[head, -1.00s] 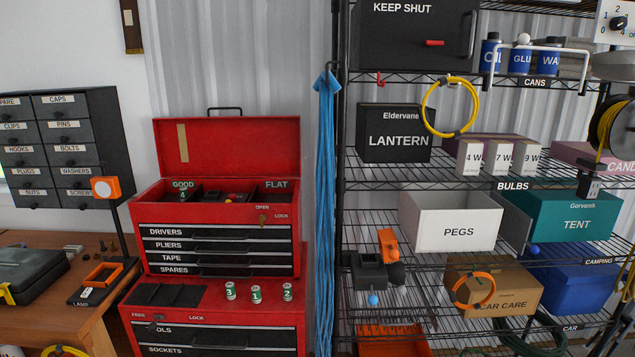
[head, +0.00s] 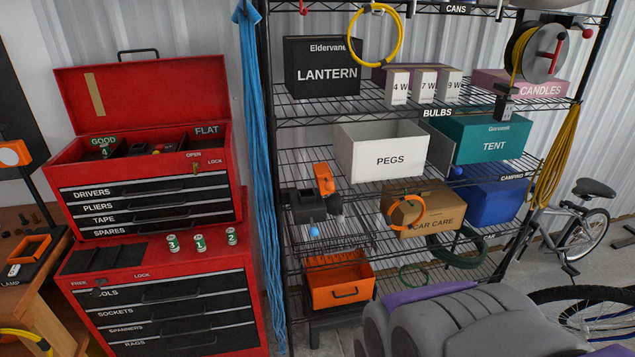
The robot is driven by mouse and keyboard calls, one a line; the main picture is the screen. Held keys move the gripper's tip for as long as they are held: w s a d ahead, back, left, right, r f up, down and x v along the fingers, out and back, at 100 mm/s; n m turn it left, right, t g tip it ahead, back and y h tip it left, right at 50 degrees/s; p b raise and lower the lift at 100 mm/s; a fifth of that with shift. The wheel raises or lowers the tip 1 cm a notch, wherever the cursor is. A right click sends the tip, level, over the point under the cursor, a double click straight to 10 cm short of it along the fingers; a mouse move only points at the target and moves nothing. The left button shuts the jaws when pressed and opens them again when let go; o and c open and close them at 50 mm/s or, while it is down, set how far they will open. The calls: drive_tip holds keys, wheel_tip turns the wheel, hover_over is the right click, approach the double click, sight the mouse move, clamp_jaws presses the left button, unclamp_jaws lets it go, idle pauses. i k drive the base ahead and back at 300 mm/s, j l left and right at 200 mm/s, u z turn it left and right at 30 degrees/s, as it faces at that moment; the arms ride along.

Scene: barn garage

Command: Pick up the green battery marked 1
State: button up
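The green-and-white battery marked 1 (head: 200,244) stands upright on the red ledge of the lower tool chest (head: 75,263). It is the middle one of three similar batteries. The battery marked 3 (head: 173,243) is close on its left, and the battery marked 2 (head: 231,236) is on its right with a wider gap. Another battery, marked 4 (head: 104,151), sits in the compartment labelled GOOD in the open upper toolbox (head: 140,95). I cannot make out my gripper in this view.
A dark mat (head: 104,257) lies left of the batteries. A blue hanging cloth (head: 262,180) and a wire shelf (head: 300,107) stand to the right. A large grey rounded shape with purple edges (head: 460,325) fills the lower right foreground; I cannot tell what it is.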

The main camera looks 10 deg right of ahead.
sight(200, 243)
drive_tip(key=i+j+u, duration=0.2)
drive_tip(key=j, duration=0.35)
drive_tip(key=i+j+u, duration=0.15)
drive_tip(key=i+j, duration=0.2)
drive_tip(key=j, duration=0.15)
drive_tip(key=i+j+u, duration=0.2)
drive_tip(key=j, duration=0.3)
drive_tip(key=i, duration=0.1)
